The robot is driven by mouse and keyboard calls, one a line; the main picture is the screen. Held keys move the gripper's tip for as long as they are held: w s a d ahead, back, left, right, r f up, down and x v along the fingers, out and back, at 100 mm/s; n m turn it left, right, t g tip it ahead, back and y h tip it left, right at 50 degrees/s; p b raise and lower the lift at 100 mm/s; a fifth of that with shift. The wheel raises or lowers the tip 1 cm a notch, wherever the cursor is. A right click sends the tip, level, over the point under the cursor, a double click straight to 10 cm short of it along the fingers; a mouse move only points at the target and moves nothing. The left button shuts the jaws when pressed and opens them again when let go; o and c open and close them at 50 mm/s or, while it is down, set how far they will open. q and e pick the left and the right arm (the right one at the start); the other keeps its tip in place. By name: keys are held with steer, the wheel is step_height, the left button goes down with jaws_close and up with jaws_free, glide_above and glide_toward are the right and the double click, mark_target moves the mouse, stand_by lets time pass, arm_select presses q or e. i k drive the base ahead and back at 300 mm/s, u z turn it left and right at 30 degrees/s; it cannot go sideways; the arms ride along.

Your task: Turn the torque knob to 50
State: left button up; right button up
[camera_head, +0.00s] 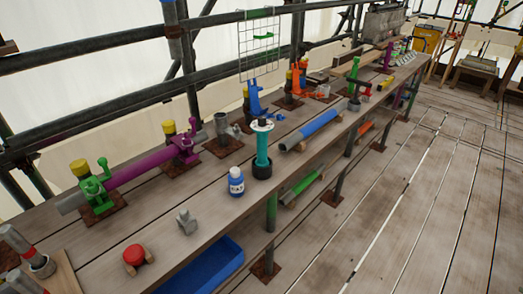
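No part is clearly marked as the torque knob, and no number such as 50 can be read at this size. A teal upright tool (262,150) with a pale disc on top (262,125) stands in a black round base (262,169) near the bench's front edge. A red round cap (134,254) sits low on the bench at the lower left. I cannot tell whether either one carries the knob. Neither of my grippers shows in the head view.
The long wooden bench (150,215) holds a blue-white bottle (236,182), a grey clamp (186,221), a purple tube (140,169) in green and purple clamps, and a blue tube (312,129). A blue bin (205,268) sits below. The plank floor (400,210) at right is clear.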

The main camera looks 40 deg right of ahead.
mark_target(263, 119)
steer(key=u, duration=0.1)
steer(key=k, duration=1)
steer(key=z, duration=0.95)
steer(key=i, duration=0.75)
